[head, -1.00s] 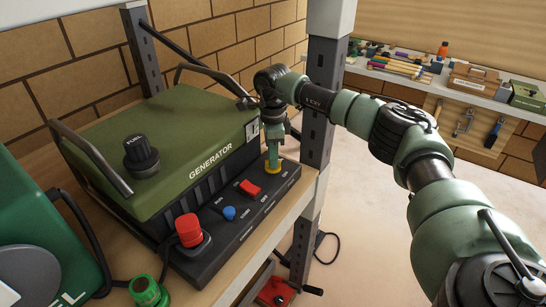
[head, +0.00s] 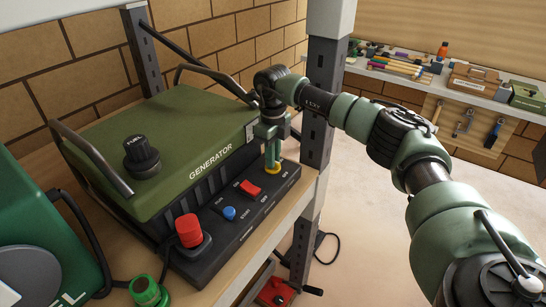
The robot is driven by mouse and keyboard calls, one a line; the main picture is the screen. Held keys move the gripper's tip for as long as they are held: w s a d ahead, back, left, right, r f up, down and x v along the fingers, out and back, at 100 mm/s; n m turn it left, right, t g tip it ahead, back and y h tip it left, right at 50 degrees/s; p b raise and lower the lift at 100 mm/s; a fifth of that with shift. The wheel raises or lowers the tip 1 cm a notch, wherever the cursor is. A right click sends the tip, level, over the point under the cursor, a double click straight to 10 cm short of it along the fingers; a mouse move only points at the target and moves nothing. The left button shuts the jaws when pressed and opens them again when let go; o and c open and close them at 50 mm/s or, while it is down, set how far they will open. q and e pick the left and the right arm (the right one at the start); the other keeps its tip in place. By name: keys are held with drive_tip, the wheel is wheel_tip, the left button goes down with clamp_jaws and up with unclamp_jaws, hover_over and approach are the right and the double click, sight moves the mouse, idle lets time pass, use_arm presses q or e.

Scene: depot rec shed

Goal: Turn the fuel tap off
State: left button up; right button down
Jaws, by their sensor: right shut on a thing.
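The green generator (head: 168,150) stands on a wooden shelf. Its black front panel (head: 230,248) carries a red knob, a blue button and a red switch. At the panel's far right end is the yellow fuel tap (head: 273,171), mostly hidden by my right gripper. My right gripper (head: 272,163) points down and is shut on the tap, with the tap's yellow base showing below the fingers. The tap's handle is hidden, so its angle is not clear. My left gripper is not in view.
A grey upright post (head: 317,135) stands just right of my right wrist. A red switch (head: 250,188), blue button (head: 229,213) and red knob (head: 189,230) lie along the panel. A green fuel can (head: 45,215) is at the left.

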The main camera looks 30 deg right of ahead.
drive_tip(key=shift+r, duration=0.1)
idle(0.4)
drive_tip(key=c, duration=1.4)
unclamp_jaws()
drive_tip(key=shift+c, duration=0.2)
wheel_tip(320, 180, up, 6)
drive_tip(key=shift+w+r+b, duration=0.1)
drive_tip(key=shift+r+b, duration=0.15)
drive_tip(key=shift+b, duration=0.8)
drive_tip(key=shift+r, duration=0.6)
